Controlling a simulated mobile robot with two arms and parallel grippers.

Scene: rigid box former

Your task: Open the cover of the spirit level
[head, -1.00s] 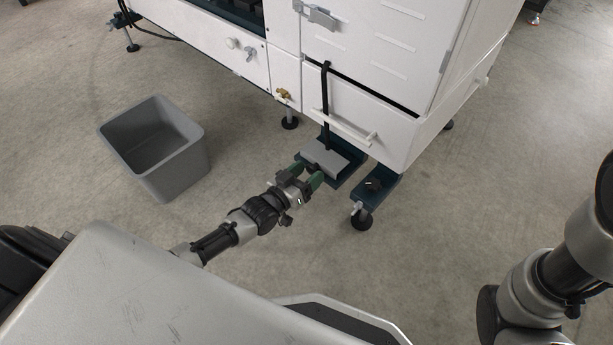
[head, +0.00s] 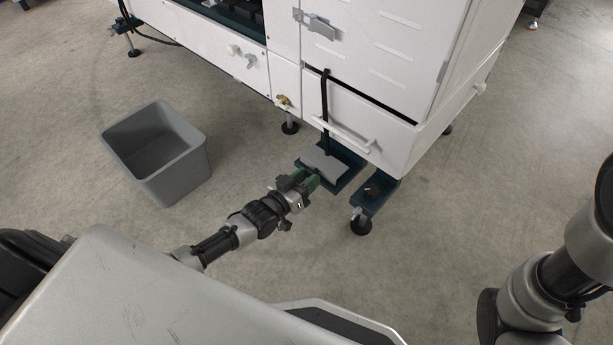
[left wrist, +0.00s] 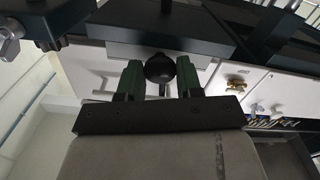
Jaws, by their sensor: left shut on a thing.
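The spirit level's cover appears to be a light grey plate (head: 324,163) on a dark teal foot bracket (head: 350,171) low at the machine's front. In the left wrist view the plate (left wrist: 120,38) has a round black knob (left wrist: 160,68) in front of it. My left gripper (head: 308,179) is at the plate's near left edge. In the left wrist view its green fingers (left wrist: 159,80) are shut on the knob, one on each side. The level itself is hidden. My right arm shows at the right edge; its gripper is out of view.
The white machine (head: 370,135) stands close above the bracket. A black upright bar (head: 326,115) rises behind the plate past a white handle (head: 345,132). A levelling foot (head: 361,222) is just right. A grey bin (head: 158,155) stands left. The floor between is clear.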

